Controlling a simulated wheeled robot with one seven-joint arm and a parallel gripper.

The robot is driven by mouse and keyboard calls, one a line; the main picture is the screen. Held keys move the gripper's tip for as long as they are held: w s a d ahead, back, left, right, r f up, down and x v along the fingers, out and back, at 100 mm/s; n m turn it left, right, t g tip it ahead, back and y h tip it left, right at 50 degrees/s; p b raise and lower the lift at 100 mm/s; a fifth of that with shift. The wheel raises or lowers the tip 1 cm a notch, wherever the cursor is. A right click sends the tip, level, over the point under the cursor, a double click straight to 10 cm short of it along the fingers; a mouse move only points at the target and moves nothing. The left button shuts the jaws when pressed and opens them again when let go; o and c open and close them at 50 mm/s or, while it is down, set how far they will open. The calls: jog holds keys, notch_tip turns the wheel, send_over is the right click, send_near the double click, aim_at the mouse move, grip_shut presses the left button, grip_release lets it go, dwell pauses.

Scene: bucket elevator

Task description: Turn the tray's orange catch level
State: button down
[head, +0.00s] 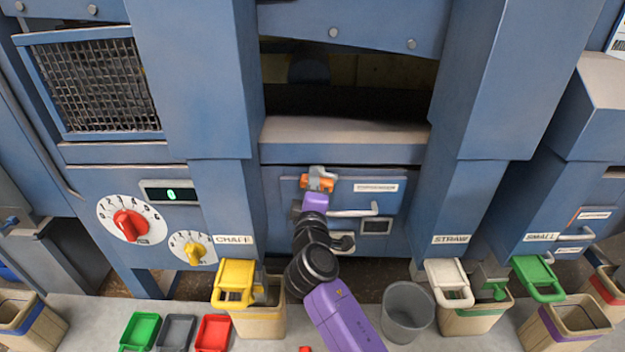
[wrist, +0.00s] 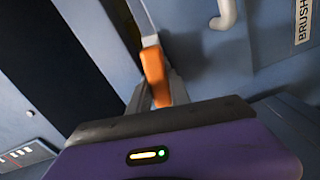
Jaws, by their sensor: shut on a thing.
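The orange catch (head: 327,185) is at the upper left of the tray front (head: 345,190), a blue panel below the wide opening of the machine. In the head view it looks close to level, but my fingers cover its middle and its exact angle is hard to tell. In the wrist view the catch (wrist: 154,70) stands between my grey fingers. My gripper (head: 318,176) is shut on the catch, with my purple arm reaching up to it from below.
A pale handle (head: 355,211) sits right of my gripper, and another lower handle (head: 343,243) is close to my wrist. The chaff chute (head: 235,240) and straw chute (head: 450,240) flank the tray. A grey bucket (head: 408,310) stands right of my arm.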

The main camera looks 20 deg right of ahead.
jog(key=shift+a+f+n+p, duration=0.1)
jog(key=shift+n+p, duration=0.2)
jog(key=shift+n, duration=0.8)
jog(key=c, duration=1.2)
grip_release()
jog(key=v, duration=0.7)
jog(key=shift+s+b, duration=0.35)
jog(key=shift+b, duration=0.1)
jog(key=shift+a, duration=0.1)
